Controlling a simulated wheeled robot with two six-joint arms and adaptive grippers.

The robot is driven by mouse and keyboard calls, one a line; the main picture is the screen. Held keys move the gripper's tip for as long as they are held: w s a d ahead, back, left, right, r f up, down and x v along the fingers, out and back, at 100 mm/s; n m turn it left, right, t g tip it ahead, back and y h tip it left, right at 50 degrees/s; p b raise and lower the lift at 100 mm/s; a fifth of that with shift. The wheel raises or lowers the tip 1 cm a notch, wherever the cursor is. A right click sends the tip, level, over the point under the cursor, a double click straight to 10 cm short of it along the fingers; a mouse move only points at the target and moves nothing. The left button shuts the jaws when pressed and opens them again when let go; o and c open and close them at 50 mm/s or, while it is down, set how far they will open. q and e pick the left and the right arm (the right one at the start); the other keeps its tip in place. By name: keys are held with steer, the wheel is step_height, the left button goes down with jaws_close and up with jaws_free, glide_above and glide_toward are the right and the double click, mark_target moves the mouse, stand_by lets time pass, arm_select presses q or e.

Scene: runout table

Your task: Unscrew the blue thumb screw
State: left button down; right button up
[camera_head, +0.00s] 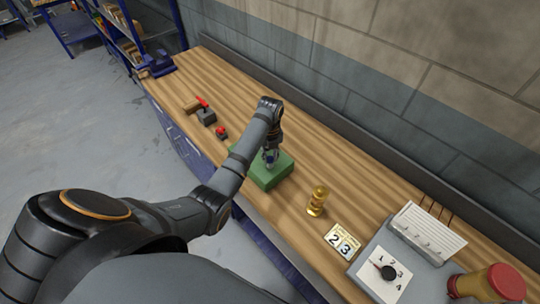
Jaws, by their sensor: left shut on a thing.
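A green block (263,176) lies on the wooden bench near its front edge. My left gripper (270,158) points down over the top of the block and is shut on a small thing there. A little blue shows between the fingertips, which fits the blue thumb screw (270,157). Most of the screw is hidden by the fingers, so I cannot tell how far it sits in the block. My right gripper is not in view.
On the wooden bench (310,150), a brass piece (317,201), number cards (341,242) and a grey dial panel (388,274) stand to the right. A red-handled switch (205,112), a red button (221,133) and a blue vise (157,66) are left. A wall runs behind.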

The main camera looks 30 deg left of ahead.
arm_select(q)
steer(key=n, duration=0.4)
steer(key=shift+n, duration=0.3)
steer(key=n, duration=0.3)
steer(key=shift+n, duration=0.8)
steer(key=n, duration=0.2)
steer(key=shift+n, duration=1.3)
